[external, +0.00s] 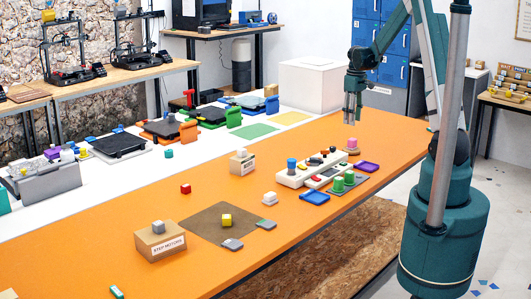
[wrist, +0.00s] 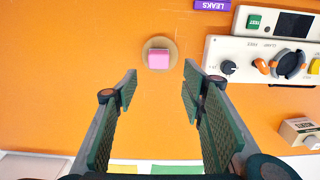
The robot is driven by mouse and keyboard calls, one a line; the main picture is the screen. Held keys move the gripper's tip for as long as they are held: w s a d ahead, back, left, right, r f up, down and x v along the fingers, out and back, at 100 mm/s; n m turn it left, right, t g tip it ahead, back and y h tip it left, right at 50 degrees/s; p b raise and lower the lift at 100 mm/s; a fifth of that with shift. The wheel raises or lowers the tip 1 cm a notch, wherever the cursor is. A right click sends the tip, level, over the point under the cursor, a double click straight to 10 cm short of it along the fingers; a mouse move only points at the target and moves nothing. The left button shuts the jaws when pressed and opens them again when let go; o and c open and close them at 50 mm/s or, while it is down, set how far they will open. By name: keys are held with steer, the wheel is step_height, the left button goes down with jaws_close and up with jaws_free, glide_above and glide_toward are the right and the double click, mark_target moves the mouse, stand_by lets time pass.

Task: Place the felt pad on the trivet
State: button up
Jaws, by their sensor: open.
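A small pink block (wrist: 158,59) sits on a round tan disc (wrist: 147,49) that looks like the trivet. The pink block also shows in the external view (external: 352,142), on the orange table near its far right end. I cannot tell for sure which thing is the felt pad; the pink block may be it. My gripper (external: 351,118) points down above the pink block, apart from it. In the wrist view my gripper (wrist: 160,82) is open and empty, and the block shows just beyond the gap between its fingertips.
A white control panel (wrist: 218,55) with knobs stands close to the right in the wrist view. A brown mat (external: 200,217) holds a yellow cube (external: 226,219).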

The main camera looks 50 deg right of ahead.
steer(key=shift+a+r, duration=0.1)
steer(key=s+a+r+t+h, duration=0.1)
steer(key=s+a+r+t, duration=0.15)
steer(key=a+r, duration=0.75)
steer(key=s+a+r+t, duration=0.1)
steer(key=s+a+r, duration=0.4)
steer(key=a, duration=0.8)
steer(key=s+a+r+t, duration=0.2)
steer(key=s+a, duration=0.5)
steer(key=a, duration=0.2)
steer(key=s+a+r+t+y, duration=0.1)
steer(key=s+a, duration=0.6)
steer(key=a, duration=0.1)
steer(key=shift+s+a+r+t, duration=0.35)
steer(key=shift+a+r, duration=0.05)
